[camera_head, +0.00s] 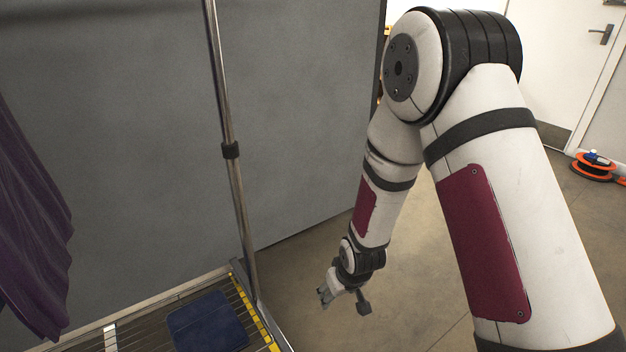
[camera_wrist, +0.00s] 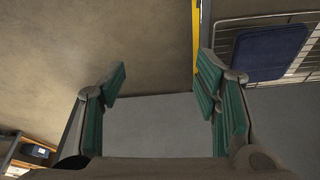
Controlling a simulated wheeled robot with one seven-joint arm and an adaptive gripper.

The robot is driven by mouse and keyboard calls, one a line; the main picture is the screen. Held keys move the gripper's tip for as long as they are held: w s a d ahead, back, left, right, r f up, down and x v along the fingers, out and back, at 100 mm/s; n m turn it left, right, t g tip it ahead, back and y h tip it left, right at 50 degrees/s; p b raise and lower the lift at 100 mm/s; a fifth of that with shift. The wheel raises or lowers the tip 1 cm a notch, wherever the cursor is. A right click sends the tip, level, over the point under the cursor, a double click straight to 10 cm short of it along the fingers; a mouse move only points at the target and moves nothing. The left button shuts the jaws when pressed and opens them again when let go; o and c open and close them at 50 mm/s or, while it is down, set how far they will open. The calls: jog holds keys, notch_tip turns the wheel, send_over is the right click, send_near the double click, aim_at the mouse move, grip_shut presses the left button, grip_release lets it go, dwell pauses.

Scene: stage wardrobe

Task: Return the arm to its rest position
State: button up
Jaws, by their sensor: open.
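My arm reaches down and away from the right side of the head view, bent at a large joint near the top. My gripper (camera_head: 326,293) hangs low over the floor, to the right of a metal rack. In the wrist view the gripper (camera_wrist: 162,88) has its two green-padded fingers spread wide apart with nothing between them. Beyond the fingers lie bare floor and a grey surface.
The rack has a metal pole (camera_head: 232,150) and a wire shelf with yellow edging (camera_head: 254,310). A dark blue folded item (camera_head: 207,322) lies on it. Purple cloth (camera_head: 32,225) hangs at left before a grey panel (camera_head: 300,110). An orange reel (camera_head: 592,168) sits near a white door (camera_head: 560,60).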

jog(key=s+d+r+m+g, duration=0.1)
jog(key=s+d+r, duration=0.25)
jog(key=r, duration=0.45)
jog(key=s+d+r+m+h, duration=0.15)
jog(key=s+r, duration=0.25)
jog(key=r, duration=0.4)
jog(key=s+d+r+g, duration=0.1)
jog(key=s+d+r, duration=0.3)
jog(key=r, duration=0.4)
jog(key=s+d+r+m+g, duration=0.15)
jog(key=s+r, duration=0.35)
jog(key=s, duration=0.7)
jog(key=s+d+r+m, duration=0.15)
jog(key=s+r, duration=0.25)
jog(key=s, duration=0.8)
notch_tip(320, 180, up, 33)
jog(key=d+t+p, duration=0.1)
jog(key=t+p, duration=0.3)
jog(key=p, duration=2.6)
jog(key=shift+w+f+n+p, duration=0.2)
jog(key=shift+n+p, duration=0.1)
jog(key=shift+n, duration=0.05)
